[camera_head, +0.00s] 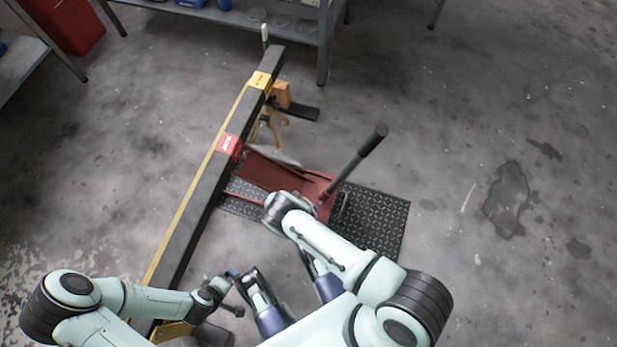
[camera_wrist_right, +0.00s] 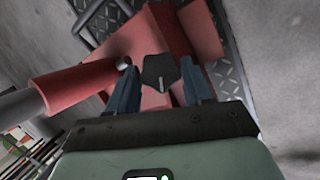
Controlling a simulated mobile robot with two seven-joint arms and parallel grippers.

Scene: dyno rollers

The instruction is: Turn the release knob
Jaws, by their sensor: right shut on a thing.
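The release knob (camera_wrist_right: 160,73) is a small dark, angular knob with a pale mark, on the red body of a floor jack (camera_wrist_right: 110,50) in the right wrist view. My right gripper (camera_wrist_right: 160,78) has its two blue fingers on either side of the knob and is shut on it. In the head view the red jack (camera_head: 262,173) lies partly under the beam, its dark handle (camera_head: 358,160) leaning up to the right. There my right wrist hides the knob and the right fingers. My left arm ends low in the picture; its finger opening cannot be made out.
A long dark beam (camera_head: 205,205) with a yellow edge runs beside the jack. A yellow stand (camera_head: 268,125) supports its far part. A black patterned plate (camera_head: 378,222) lies under the jack. A metal shelf (camera_head: 300,30) stands behind. The floor at right is clear.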

